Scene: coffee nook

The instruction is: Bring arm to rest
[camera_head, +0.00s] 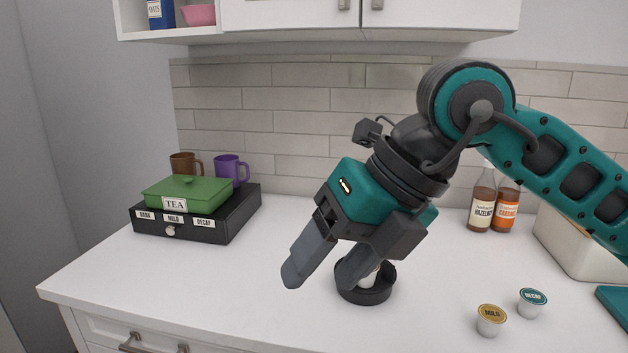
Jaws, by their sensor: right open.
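My right arm comes in from the right, and its gripper (320,280) hangs tilted over the counter with its two fingers apart. It is open, with nothing seen between the fingers. One finger overlaps a round black holder (366,295) in the picture. Something white (372,275) shows in the holder, partly hidden by the finger; I cannot tell whether the finger touches it. My left gripper is not in view.
A black drawer box (240,213) with a green tea box (190,193) stands at left, with brown (184,163) and purple (229,170) mugs behind. Syrup bottles (481,207) stand behind the arm. The left front counter is clear.

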